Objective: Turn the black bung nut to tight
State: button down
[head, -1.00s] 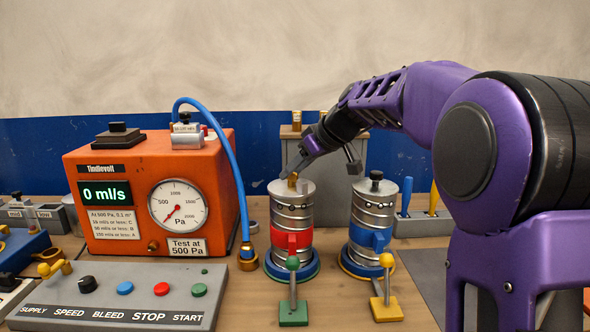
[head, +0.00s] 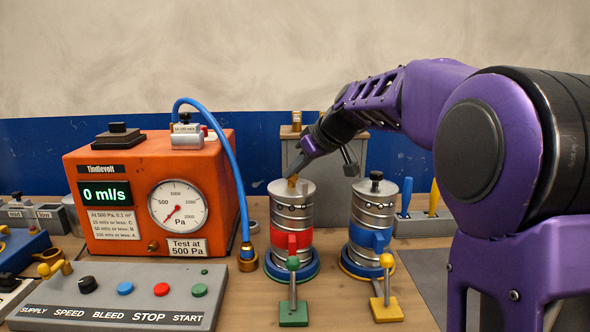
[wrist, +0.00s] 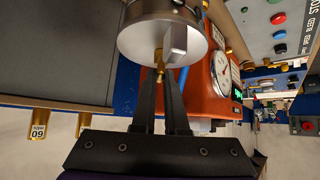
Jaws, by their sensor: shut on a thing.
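The black bung nut (head: 376,175) sits on top of the right canister (head: 373,215), which has a blue band. My gripper (head: 296,176) is at the top of the left canister (head: 293,212), which has a red band, apart from the black nut. Its fingers are shut on a small brass fitting (head: 292,183) on that lid. In the wrist view, the fingertips (wrist: 161,72) close around the brass fitting (wrist: 158,60) against the round metal lid (wrist: 145,35). The fingers partly hide the fitting.
An orange tester (head: 140,190) with a dial and a "0 ml/s" display stands left. Its blue hose (head: 240,180) hangs near the left canister. Green (head: 293,300) and yellow (head: 386,300) levers stand in front. A grey button panel (head: 120,298) lies front left.

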jog(key=m+h, duration=0.1)
jog(key=m+t+h+p, duration=0.1)
jog(key=m, duration=0.1)
jog(key=m+h+p, duration=0.1)
jog(key=shift+s+a+r+t, duration=0.2)
jog(key=shift+a+t, duration=0.15)
jog(key=shift+t, duration=0.05)
jog(key=shift+a+f+m+h+p, duration=0.15)
jog(key=shift+m+h+p, duration=0.3)
jog(key=shift+m+h, duration=0.55)
jog(key=m+h+b, duration=0.1)
jog(key=m, duration=0.1)
jog(key=m+h+b, duration=0.1)
jog(key=m, duration=0.1)
jog(key=shift+a+f, duration=0.15)
jog(key=shift+f, duration=0.05)
jog(key=m+h+b, duration=0.1)
jog(key=m, duration=0.1)
jog(key=m+h, duration=0.2)
jog(key=shift+w+r+g+b, duration=0.1)
jog(key=shift+r+g+b, duration=0.05)
jog(key=shift+g+b, duration=0.2)
jog(key=shift+m+h, duration=0.4)
jog(key=c, duration=0.9)
grip_release()
jog(key=shift+c, duration=0.2)
